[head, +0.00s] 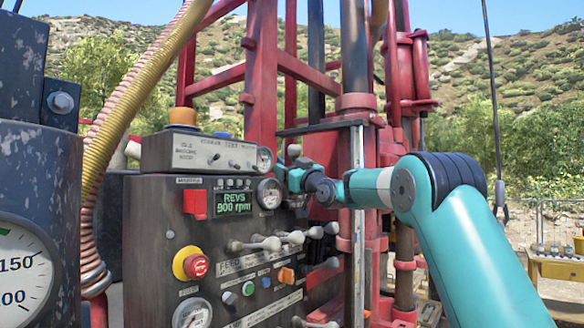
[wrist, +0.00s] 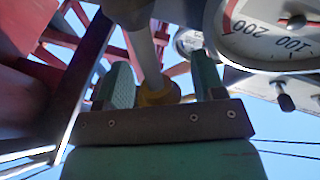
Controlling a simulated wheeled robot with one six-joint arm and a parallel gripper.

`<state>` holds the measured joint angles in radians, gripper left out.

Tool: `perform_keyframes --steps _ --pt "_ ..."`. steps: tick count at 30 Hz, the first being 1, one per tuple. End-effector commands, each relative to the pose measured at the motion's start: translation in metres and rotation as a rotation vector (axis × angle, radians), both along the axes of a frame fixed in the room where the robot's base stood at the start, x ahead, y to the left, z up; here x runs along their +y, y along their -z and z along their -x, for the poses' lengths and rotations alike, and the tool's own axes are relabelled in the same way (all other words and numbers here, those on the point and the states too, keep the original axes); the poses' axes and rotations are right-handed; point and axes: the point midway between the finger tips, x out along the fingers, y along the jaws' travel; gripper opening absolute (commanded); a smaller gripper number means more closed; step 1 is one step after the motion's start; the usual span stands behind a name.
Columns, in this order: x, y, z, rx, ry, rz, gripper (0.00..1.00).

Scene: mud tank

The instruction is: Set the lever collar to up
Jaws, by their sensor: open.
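My gripper (head: 284,174) is at the upper right edge of the grey control panel, partly hidden by the panel and my wrist. In the wrist view, the two green fingers of my gripper (wrist: 160,66) are apart. A pale grey lever shaft (wrist: 147,55) with a yellow-brown ring (wrist: 160,94) at its end runs between them. The fingers stand on either side of it, and I cannot tell whether either touches it. No label on this lever is readable, so I cannot confirm it is the collar lever.
The control panel (head: 150,240) carries several ball-ended levers (head: 270,243), a red stop button (head: 196,266) and a display reading 900 rpm (head: 233,203). A round gauge (wrist: 285,35) is close beside my gripper. Red rig framework (head: 262,80) rises behind the panel.

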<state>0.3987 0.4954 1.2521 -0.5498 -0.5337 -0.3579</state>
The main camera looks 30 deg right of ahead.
Motion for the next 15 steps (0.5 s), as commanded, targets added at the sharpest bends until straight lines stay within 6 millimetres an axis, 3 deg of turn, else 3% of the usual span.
perform_keyframes --steps 2,10,15 --pt "-0.0001 0.0002 0.0002 0.0 0.0 0.0 0.61" --pt "-0.0003 -0.0001 0.0004 0.0 0.0 0.0 0.0" --pt "0.0011 -0.0026 0.0029 -0.002 -0.001 0.001 0.0"
